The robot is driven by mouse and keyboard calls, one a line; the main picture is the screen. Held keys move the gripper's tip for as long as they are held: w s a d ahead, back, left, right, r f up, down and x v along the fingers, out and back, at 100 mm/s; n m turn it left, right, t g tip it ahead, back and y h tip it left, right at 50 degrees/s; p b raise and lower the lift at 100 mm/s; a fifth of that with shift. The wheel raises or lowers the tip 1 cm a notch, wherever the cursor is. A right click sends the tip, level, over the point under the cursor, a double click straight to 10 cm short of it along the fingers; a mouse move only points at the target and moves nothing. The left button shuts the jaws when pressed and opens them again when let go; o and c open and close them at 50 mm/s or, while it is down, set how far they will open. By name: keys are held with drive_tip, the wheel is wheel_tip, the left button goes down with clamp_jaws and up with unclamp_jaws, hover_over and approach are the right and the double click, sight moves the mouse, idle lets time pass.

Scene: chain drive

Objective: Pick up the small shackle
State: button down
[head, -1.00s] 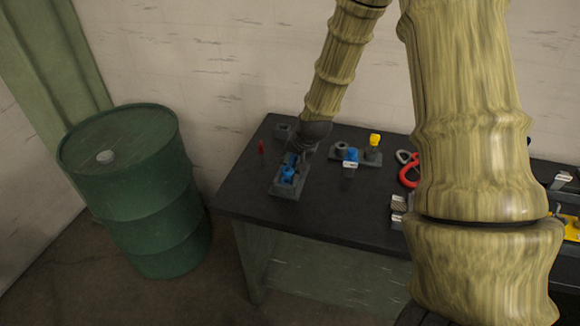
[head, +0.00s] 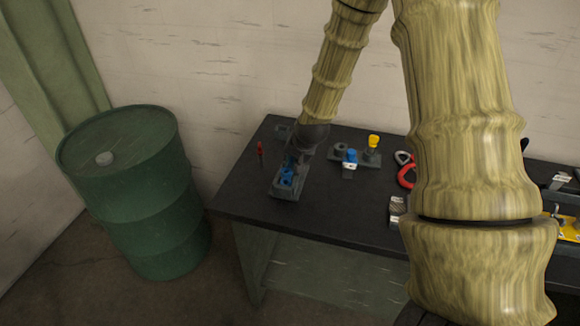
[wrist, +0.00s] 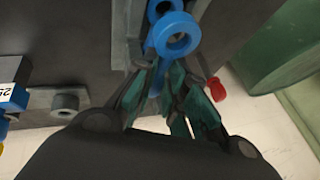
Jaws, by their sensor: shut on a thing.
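A blue piece with a round eye (wrist: 178,36), which looks like the small shackle, is at a grey holder (head: 284,194) on the left part of the dark table. It also shows in the head view (head: 286,176). My gripper (wrist: 160,84) is shut on its blue part just below the eye in the wrist view. The fingers hide much of the held part. I cannot tell whether the piece is clear of the holder. In the head view my wrist partly covers the fingers.
A grey base with a blue, white-tagged piece (head: 350,160) and a yellow-topped piece (head: 373,142) stands right of my gripper. A red object (head: 260,150) is to the left. Red hooks or rings (head: 406,176) lie farther right. A green barrel (head: 135,190) stands beside the table (head: 235,208).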

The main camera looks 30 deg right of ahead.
drive_tip(key=shift+r, duration=0.1)
wheel_tip(320, 180, up, 10)
drive_tip(key=b, duration=0.2)
drive_tip(key=shift+b, duration=0.4)
